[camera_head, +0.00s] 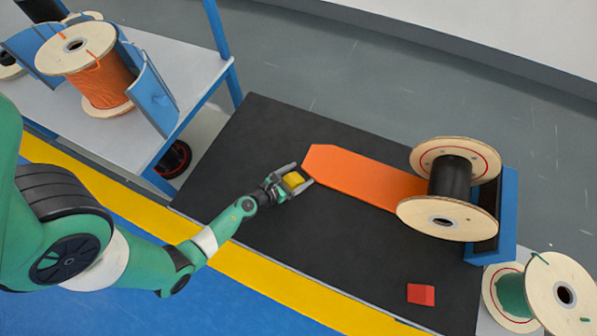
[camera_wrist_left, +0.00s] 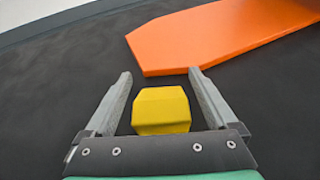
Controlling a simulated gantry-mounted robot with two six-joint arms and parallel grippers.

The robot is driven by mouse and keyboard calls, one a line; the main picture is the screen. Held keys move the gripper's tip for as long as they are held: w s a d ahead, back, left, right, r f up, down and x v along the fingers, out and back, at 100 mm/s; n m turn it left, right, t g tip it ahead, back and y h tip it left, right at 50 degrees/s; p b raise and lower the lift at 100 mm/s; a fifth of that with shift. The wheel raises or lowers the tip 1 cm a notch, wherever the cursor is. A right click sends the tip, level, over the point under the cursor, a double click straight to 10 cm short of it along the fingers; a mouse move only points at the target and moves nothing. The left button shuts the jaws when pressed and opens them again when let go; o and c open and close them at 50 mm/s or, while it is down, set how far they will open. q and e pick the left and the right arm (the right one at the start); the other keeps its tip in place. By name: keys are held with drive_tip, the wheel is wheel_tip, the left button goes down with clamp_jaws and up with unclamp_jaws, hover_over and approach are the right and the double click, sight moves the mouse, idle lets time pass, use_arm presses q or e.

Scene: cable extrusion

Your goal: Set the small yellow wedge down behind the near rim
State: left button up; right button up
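The small yellow wedge (camera_head: 293,180) is on the black mat, between the fingers of my left gripper (camera_head: 297,181). In the left wrist view the wedge (camera_wrist_left: 161,110) has a gap to each finger, so the left gripper (camera_wrist_left: 160,85) is open around it and not clamped. A wooden reel wound with black stands at the right end of the orange ramp; its near rim (camera_head: 447,218) and far rim (camera_head: 455,152) both show. The floor just behind the near rim is partly hidden by the reel. My right gripper is not in view.
The orange ramp (camera_head: 365,180) begins just right of the left gripper. A red block (camera_head: 420,294) lies on the black mat (camera_head: 340,245) near the front. A blue stand (camera_head: 508,215) is right of the reel. A green-wound reel (camera_head: 512,293) is at lower right.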

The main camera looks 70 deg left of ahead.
use_arm(q)
drive_tip(key=shift+r+p, duration=0.3)
drive_tip(key=shift+r, duration=0.05)
drive_tip(key=p+v, duration=0.1)
drive_tip(key=v, duration=1)
drive_tip(key=shift+s+d+p, duration=0.15)
drive_tip(key=shift+s+p, duration=0.15)
drive_tip(key=shift+s, duration=0.1)
